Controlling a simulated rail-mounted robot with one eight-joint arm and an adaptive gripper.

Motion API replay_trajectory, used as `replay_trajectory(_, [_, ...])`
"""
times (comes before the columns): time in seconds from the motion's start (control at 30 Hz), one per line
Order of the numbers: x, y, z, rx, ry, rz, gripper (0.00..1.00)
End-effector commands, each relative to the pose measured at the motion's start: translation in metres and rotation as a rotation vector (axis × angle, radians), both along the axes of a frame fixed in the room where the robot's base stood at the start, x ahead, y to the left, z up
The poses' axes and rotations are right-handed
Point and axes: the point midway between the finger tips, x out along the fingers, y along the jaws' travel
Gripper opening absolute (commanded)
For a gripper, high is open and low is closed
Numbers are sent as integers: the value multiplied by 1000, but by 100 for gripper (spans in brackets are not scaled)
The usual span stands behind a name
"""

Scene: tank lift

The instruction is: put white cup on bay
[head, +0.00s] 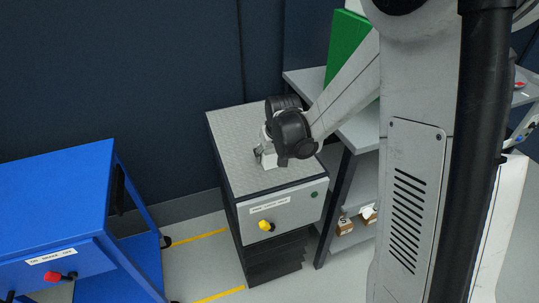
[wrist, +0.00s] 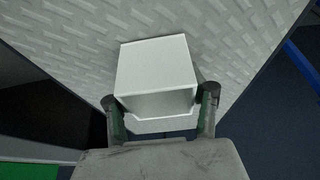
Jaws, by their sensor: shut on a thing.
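The white cup (wrist: 155,68) is a square, box-like white piece in the wrist view. My gripper (wrist: 160,98) is shut on it, with one dark fingertip against each side. Below the cup is the patterned metal top (wrist: 60,40) of a grey cabinet. In the head view my gripper (head: 264,156) is low over this cabinet top (head: 235,150), and my wrist hides most of the cup. I cannot tell whether the cup touches the top or hangs just above it. No view names the bay; this cabinet has a label on its front that I cannot read.
A blue cart (head: 50,195) with a red knob stands at the left. A grey shelf unit (head: 355,130) with a green panel (head: 348,45) and small boxes (head: 345,226) stands right of the cabinet. A yellow knob (head: 266,226) sticks out of the cabinet front. Floor shows between cart and cabinet.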

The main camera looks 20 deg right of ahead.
Motion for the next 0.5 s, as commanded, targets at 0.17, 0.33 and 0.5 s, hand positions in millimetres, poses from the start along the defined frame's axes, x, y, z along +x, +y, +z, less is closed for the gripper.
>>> replay_trajectory(0.17, [0,0,-1,0,0,0,28])
replay_trajectory(0.33, [0,0,-4,0,0,0,28])
replay_trajectory(0.5, [0,0,-4,0,0,0,66])
